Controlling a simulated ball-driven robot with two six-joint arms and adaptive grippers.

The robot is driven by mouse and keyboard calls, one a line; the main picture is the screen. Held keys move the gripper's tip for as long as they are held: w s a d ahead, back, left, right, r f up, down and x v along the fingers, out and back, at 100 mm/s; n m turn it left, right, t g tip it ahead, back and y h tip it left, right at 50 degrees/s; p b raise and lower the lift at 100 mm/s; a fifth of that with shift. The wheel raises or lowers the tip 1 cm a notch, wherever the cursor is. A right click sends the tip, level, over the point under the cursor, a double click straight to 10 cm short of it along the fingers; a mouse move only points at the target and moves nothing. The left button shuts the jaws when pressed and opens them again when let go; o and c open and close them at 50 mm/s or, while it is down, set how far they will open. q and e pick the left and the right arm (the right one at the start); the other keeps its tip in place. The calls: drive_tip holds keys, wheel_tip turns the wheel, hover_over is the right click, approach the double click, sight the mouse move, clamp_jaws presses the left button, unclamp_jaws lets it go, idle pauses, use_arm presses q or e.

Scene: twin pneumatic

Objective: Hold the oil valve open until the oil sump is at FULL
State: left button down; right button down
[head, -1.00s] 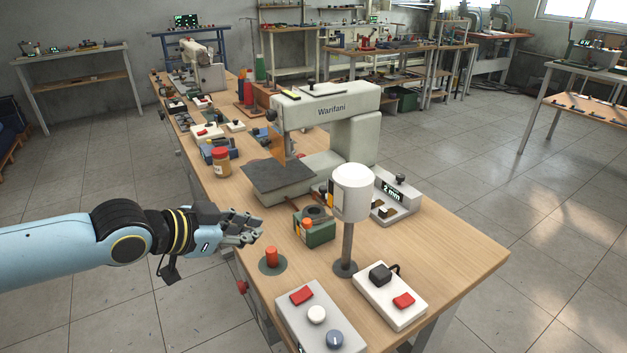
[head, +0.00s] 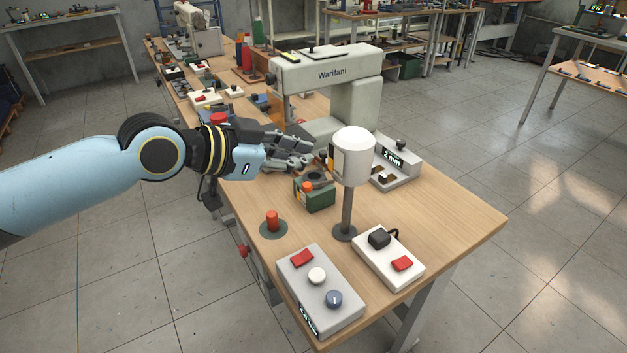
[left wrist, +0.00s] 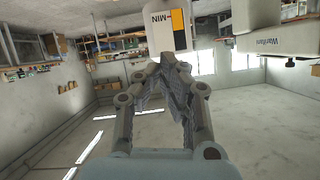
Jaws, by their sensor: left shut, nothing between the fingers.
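A white cylinder (head: 352,158) stands on a dark post near the table's front. Its side has a dark and yellow gauge strip; it also shows upside down in the left wrist view (left wrist: 165,28), with the word MIN. A green box (head: 315,198) with an orange knob (head: 306,187) sits left of the post. An orange plunger (head: 272,220) stands on a dark green disc. I cannot tell which of these is the oil valve or sump. My left gripper (head: 309,156) is shut and empty, left of the cylinder and above the green box; its fingers (left wrist: 172,62) show in the wrist view. My right gripper is out of view.
A Warifani sewing machine (head: 352,108) stands behind the gripper. A grey panel (head: 325,285) with buttons, a white switch box (head: 388,262) and a gauge block with a display (head: 398,172) stand around the post. The table's right front corner is clear.

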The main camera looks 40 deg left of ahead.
use_arm(q)
hover_over(307, 187)
drive_tip(key=w+d, duration=0.2)
drive_tip(key=f, duration=0.2)
drive_tip(key=shift+s+f, duration=0.25)
drive_tip(key=shift+f, duration=0.05)
drive_tip(key=shift+s+a+f, duration=0.15)
drive_tip(key=shift+a+f, duration=0.05)
drive_tip(key=shift+f, duration=0.35)
drive_tip(key=shift+s+a+f, duration=0.1)
drive_tip(key=shift+a+f, duration=0.1)
drive_tip(key=shift+f, duration=0.35)
drive_tip(key=shift+a+f, duration=0.15)
drive_tip(key=shift+f, duration=0.4)
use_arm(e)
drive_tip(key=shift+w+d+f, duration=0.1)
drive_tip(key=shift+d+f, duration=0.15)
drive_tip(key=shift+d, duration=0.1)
use_arm(q)
drive_tip(key=shift+s, duration=0.1)
